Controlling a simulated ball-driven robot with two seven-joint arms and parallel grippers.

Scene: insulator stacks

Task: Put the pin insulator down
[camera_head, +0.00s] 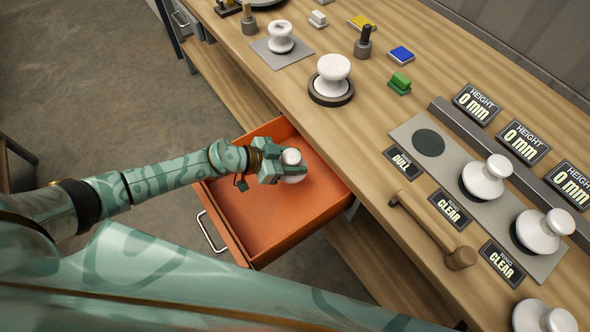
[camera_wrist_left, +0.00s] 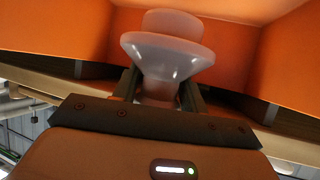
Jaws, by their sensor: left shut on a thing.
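My left gripper (camera_head: 279,168) is shut on a white pin insulator (camera_head: 292,156), over or inside the open orange drawer (camera_head: 243,222). In the left wrist view the insulator (camera_wrist_left: 166,60) shows its wide skirt and rounded end, with its narrower neck between the two fingers (camera_wrist_left: 160,92). The drawer's orange walls (camera_wrist_left: 60,30) surround it there. I cannot tell whether the insulator touches the drawer floor. My right gripper is not in view.
On the wooden table (camera_head: 300,105), a grey strip (camera_head: 470,212) has a bare dark round pad (camera_head: 429,142) by the "DULL" sign (camera_head: 403,163) and two white insulators (camera_head: 487,177) by "CLEAR" signs. A mallet (camera_head: 432,228) lies in front. Another insulator (camera_head: 332,76) stands farther back.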

